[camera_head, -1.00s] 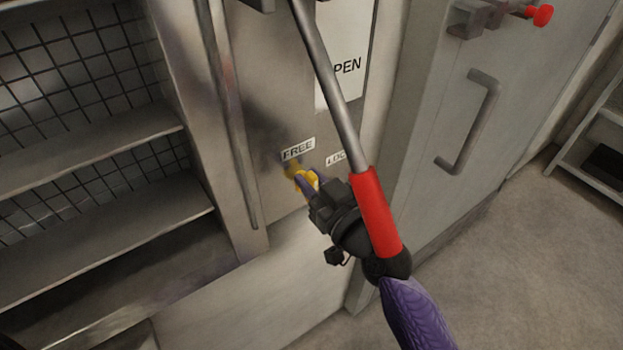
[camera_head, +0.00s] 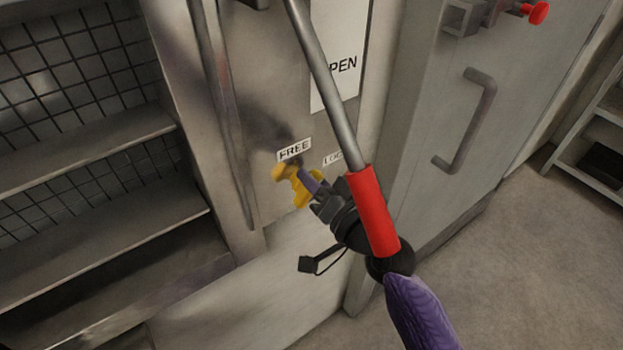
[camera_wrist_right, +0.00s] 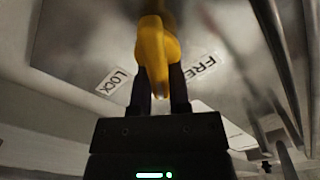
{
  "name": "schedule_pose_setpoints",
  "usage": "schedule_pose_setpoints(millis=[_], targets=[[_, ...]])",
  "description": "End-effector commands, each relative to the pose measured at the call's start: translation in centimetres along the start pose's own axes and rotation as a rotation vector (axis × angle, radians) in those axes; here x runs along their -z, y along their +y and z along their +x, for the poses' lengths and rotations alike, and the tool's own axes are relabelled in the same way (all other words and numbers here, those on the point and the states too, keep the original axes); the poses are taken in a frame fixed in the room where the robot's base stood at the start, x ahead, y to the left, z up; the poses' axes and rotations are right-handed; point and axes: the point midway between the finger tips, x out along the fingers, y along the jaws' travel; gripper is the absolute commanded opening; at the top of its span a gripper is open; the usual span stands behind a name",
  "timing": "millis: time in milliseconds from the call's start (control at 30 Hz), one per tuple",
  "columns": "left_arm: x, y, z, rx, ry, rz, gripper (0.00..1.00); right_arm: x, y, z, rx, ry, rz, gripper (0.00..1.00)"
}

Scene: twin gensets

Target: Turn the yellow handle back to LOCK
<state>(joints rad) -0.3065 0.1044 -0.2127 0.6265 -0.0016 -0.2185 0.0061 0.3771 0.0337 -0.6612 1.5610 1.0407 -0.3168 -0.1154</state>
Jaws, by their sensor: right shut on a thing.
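The yellow handle (camera_head: 291,183) sits on the steel panel, just below the FREE label (camera_head: 294,150). My right gripper (camera_head: 308,187) comes in from the lower right and is shut on the yellow handle. In the right wrist view the handle (camera_wrist_right: 155,55) stands between the two dark fingers (camera_wrist_right: 160,92), with the LOCK label on the left and the FREE label on the right. My left gripper is not in view.
A long steel lever with a red grip (camera_head: 373,213) crosses in front of my right wrist. An OPEN plate (camera_head: 341,70) is above. Open shelves (camera_head: 100,145) stand at the left. A grey door with a bar handle (camera_head: 470,120) and a red knob (camera_head: 538,12) is at the right.

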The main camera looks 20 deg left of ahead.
Motion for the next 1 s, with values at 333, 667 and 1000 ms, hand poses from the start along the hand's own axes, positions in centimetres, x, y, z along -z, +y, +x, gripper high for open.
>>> schedule_pose_setpoints(millis=[333, 667, 1000], targets=[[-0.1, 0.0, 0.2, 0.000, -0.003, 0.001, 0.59, -0.1, 0.6, 0.0, -0.001, 0.002, 0.326, 0.00], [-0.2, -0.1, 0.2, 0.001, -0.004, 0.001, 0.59, -0.3, 1.0, 0.0, 0.000, 0.002, 0.619, 0.00], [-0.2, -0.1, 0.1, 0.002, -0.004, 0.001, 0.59, -0.5, 1.3, 0.0, 0.000, 0.001, 0.827, 0.00]])
